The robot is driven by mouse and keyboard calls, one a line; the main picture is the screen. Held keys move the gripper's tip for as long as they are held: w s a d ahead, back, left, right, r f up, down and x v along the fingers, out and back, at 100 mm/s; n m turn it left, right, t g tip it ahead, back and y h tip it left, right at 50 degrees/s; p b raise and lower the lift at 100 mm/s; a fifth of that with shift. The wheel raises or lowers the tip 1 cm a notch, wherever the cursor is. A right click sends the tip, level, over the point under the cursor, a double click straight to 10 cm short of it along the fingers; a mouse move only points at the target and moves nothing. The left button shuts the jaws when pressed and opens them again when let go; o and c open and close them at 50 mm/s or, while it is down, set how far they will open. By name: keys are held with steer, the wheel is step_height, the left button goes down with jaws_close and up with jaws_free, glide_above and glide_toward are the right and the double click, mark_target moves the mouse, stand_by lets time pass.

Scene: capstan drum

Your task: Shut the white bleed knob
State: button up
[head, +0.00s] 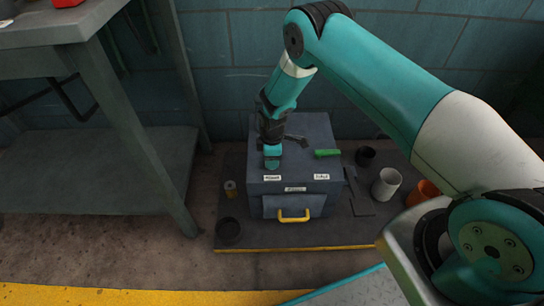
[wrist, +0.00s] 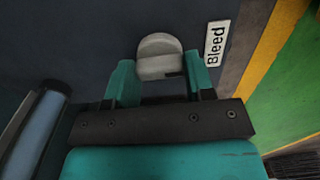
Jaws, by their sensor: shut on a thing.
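The bleed knob (wrist: 160,48) is a pale grey-white rounded knob on the dark box, beside a white label reading "Bleed" (wrist: 216,43). In the wrist view it sits between the two teal fingers of my gripper (wrist: 162,75), which is shut on it. In the head view my gripper (head: 272,161) points down onto the left part of the box top (head: 310,128) and hides the knob.
On the box are a green handle (head: 327,153) at right, a dark lever (head: 297,139) behind my gripper, and a yellow handle (head: 293,217) in front. A white cup (head: 386,184) and an orange cup (head: 423,191) stand to the right. A workbench (head: 120,110) stands left.

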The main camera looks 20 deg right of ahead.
steer(key=o, duration=0.9)
step_height(320, 180, up, 18)
steer(key=p, duration=0.5)
steer(key=shift+f, duration=0.25)
